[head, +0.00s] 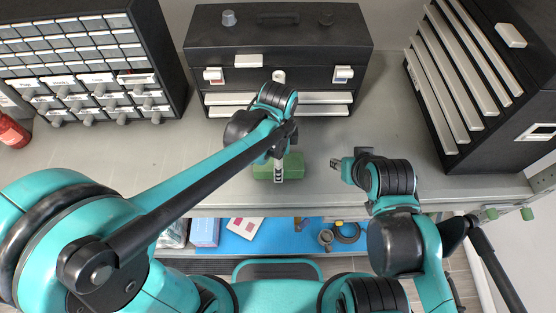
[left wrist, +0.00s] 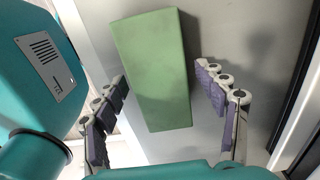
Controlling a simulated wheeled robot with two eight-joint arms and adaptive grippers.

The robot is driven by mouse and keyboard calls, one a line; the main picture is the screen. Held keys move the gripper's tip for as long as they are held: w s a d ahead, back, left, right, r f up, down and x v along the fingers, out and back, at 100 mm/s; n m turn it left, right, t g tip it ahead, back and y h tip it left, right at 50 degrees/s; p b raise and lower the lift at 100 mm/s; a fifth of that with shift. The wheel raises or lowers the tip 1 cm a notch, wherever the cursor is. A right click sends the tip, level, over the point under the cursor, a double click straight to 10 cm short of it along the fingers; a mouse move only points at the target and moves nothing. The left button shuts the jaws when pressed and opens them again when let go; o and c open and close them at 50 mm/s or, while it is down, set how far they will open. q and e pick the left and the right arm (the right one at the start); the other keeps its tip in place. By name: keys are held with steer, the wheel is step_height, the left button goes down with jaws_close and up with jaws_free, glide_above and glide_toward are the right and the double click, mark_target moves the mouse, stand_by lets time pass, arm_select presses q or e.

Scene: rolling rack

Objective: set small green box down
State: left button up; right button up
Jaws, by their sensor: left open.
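The small green box (head: 292,168) lies on the grey rack shelf near its front edge, in the middle of the head view. In the left wrist view the green box (left wrist: 155,70) lies on the grey surface, between and beyond the fingers. My left gripper (left wrist: 165,108) is open, with a finger on either side of the box's near end and gaps beside it. In the head view my left gripper (head: 279,168) is over the box and hides part of it. My right gripper (head: 338,165) is to the right of the box, apart from it; its fingers are too small to judge.
A black toolbox (head: 280,65) stands behind the box. A drawer organizer (head: 85,60) is at the left and a black drawer cabinet (head: 490,75) at the right. The lower shelf holds a blue mat (head: 260,240). Shelf surface right of the box (head: 380,125) is clear.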

arm_select(q)
step_height(320, 180, up, 12)
steer(key=p, duration=0.3)
steer(key=s+a+f+n+t, duration=0.1)
steer(key=s+a+n+t, duration=0.1)
steer(key=a+n, duration=0.7)
steer(key=s+a+f+n+t, duration=0.1)
steer(key=s+a+n+t, duration=0.1)
steer(key=a+n+t, duration=0.3)
steer(key=shift+s+a+n, duration=0.3)
steer(key=shift+a+n, duration=1.7)
steer(key=shift+a, duration=0.3)
steer(key=shift+f, duration=0.1)
